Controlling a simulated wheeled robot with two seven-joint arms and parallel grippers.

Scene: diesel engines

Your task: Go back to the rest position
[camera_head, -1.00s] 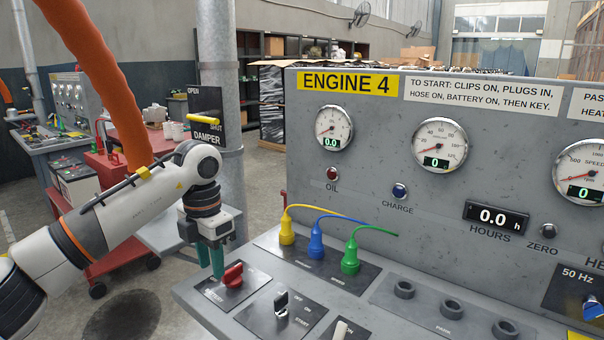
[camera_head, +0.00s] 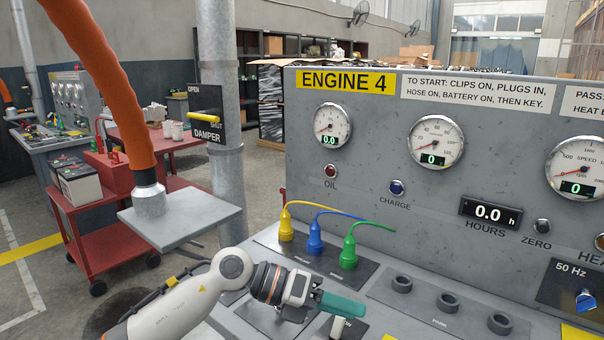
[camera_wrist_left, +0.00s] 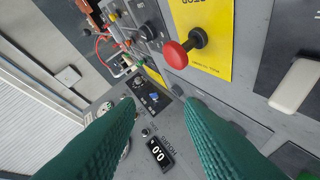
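My left gripper (camera_head: 340,303) is low over the sloping desk of the engine 4 panel, its green fingers pointing right. In the left wrist view the two green fingers (camera_wrist_left: 160,100) stand well apart with nothing between them, so it is open and empty. My left forearm hides part of the desk's switches in the head view. The right gripper is in neither view.
Yellow, blue (camera_head: 315,240) and green plugs stand on the desk behind the gripper, with empty sockets (camera_head: 448,303) to the right. An orange hose (camera_head: 112,90) hangs over a grey plate (camera_head: 190,222). The wrist view shows a red knob (camera_wrist_left: 176,54) on a yellow plate.

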